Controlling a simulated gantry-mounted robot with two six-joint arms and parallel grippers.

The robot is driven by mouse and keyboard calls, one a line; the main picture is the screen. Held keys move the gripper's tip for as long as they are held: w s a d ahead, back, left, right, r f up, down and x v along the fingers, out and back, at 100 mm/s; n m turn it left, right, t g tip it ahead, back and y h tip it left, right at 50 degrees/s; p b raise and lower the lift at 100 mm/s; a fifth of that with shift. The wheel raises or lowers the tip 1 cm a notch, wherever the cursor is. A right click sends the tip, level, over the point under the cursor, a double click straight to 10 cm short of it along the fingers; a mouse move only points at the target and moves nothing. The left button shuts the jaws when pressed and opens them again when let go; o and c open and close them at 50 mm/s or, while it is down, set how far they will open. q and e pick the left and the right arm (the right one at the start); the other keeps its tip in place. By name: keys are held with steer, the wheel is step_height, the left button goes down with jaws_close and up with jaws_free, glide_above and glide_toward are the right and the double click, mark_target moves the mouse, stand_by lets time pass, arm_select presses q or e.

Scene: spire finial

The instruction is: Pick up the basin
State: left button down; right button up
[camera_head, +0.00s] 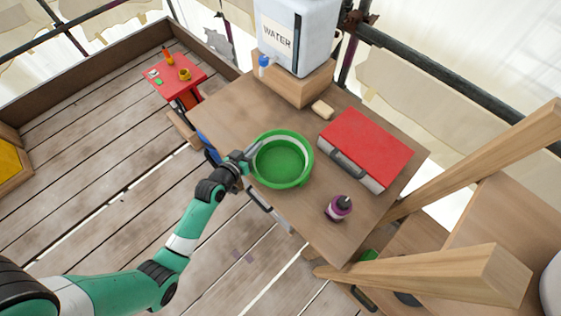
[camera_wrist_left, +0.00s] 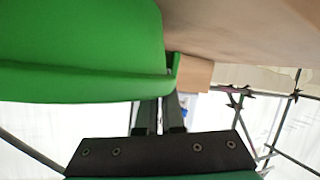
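The green basin (camera_head: 281,160) is a round, open bowl at the left front of the wooden table, close to its edge. I cannot tell whether it rests on the table or is slightly raised. My left gripper (camera_head: 252,152) reaches its left rim from the left. In the left wrist view, the basin (camera_wrist_left: 80,45) fills the upper left, and the gripper fingers (camera_wrist_left: 160,112) stand close together against its rim. Their tips are hidden behind the rim; the narrow gap looks like a grip on it. My right gripper is not in view.
On the table (camera_head: 225,110), a red-lidded case (camera_head: 366,148) and a purple bottle (camera_head: 339,207) stand right of the basin. A water container (camera_head: 298,35) on a wooden block and a small tan block (camera_head: 322,109) are behind. Wooden beams (camera_head: 430,270) rise at the right.

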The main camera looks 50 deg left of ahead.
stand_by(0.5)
arm_select(q)
steer(key=shift+r+p, duration=0.3)
steer(key=shift+r, duration=0.25)
step_height(320, 180, up, 3)
steer(key=shift+d+r+p, duration=0.1)
steer(key=shift+d+p, duration=0.05)
steer(key=shift+p, duration=0.7)
steer(key=s+d+r+p, duration=0.2)
steer(key=s+d+r, duration=0.2)
steer(key=d+r, duration=0.4)
steer(key=d, duration=0.5)
steer(key=shift+r+p, duration=0.4)
steer(key=shift+s, duration=0.1)
